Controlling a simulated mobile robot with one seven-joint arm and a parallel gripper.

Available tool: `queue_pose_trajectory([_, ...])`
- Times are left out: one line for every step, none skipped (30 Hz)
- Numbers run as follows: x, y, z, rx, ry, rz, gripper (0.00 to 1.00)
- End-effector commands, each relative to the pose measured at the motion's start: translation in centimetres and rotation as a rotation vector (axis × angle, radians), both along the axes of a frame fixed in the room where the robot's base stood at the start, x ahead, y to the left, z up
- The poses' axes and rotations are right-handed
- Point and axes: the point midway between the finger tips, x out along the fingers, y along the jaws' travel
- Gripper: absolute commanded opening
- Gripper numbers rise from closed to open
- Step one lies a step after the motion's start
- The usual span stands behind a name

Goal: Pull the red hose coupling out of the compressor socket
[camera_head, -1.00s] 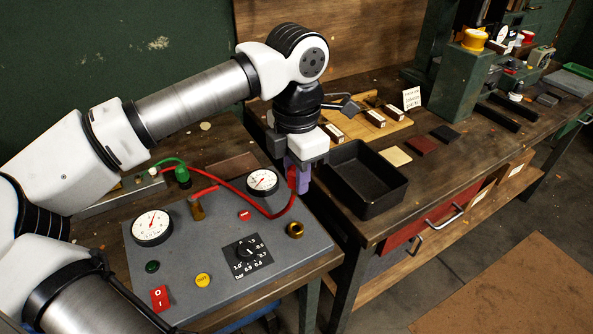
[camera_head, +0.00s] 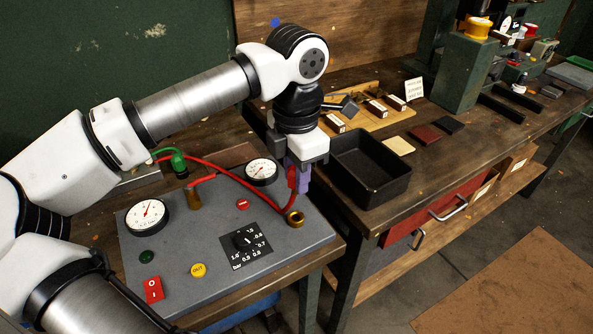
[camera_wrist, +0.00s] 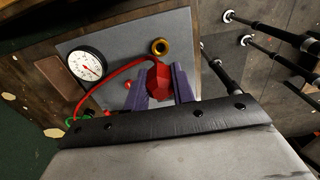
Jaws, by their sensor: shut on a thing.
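The red hose coupling (camera_wrist: 158,78) sits between the two purple fingers of my gripper (camera_wrist: 161,86), which is shut on it. In the head view my gripper (camera_head: 298,180) hangs over the right side of the grey compressor panel (camera_head: 185,262), with the coupling (camera_head: 291,177) partly hidden by the fingers. The brass socket (camera_head: 294,217) is on the panel just below the coupling. In the wrist view the socket (camera_wrist: 160,47) shows an open hole, apart from the coupling. The red hose (camera_head: 232,170) runs from the coupling left across the panel.
Two round gauges (camera_head: 147,216) (camera_head: 261,171), a dial (camera_head: 246,242), a red switch (camera_head: 153,289) and a yellow button (camera_head: 198,270) are on the panel. A black tray (camera_head: 370,195) stands close to the right of my gripper. A green hose fitting (camera_head: 179,163) is behind.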

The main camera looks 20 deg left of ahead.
Motion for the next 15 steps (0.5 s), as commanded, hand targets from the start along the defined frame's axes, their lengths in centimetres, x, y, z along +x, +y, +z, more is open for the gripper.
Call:
queue_pose_trajectory([0.0,0.0,-0.4,0.0,0.0,0.0,0.05])
queue_pose_trajectory([0.0,0.0,-0.5,0.0,0.0,0.0,0.05])
queue_pose_trajectory([0.0,0.0,-0.6,0.0,0.0,0.0,0.05])
queue_pose_trajectory([0.0,0.0,-0.7,0.0,0.0,0.0,0.05])
queue_pose_trajectory([0.0,0.0,-0.8,0.0,0.0,0.0,0.05])
queue_pose_trajectory([0.0,0.0,-1.0,0.0,0.0,0.0,0.05])
queue_pose_trajectory([0.0,0.0,-1.1,0.0,0.0,0.0,0.05])
queue_pose_trajectory([0.0,0.0,-1.2,0.0,0.0,0.0,0.05])
queue_pose_trajectory([0.0,0.0,-1.3,0.0,0.0,0.0,0.05])
queue_pose_trajectory([0.0,0.0,-1.4,0.0,0.0,0.0,0.05])
queue_pose_trajectory([0.0,0.0,-1.5,0.0,0.0,0.0,0.05])
queue_pose_trajectory([0.0,0.0,-1.6,0.0,0.0,0.0,0.05])
queue_pose_trajectory([0.0,0.0,-1.7,0.0,0.0,0.0,0.05])
queue_pose_trajectory([0.0,0.0,-1.8,0.0,0.0,0.0,0.05])
queue_pose_trajectory([0.0,0.0,-1.9,0.0,0.0,0.0,0.05])
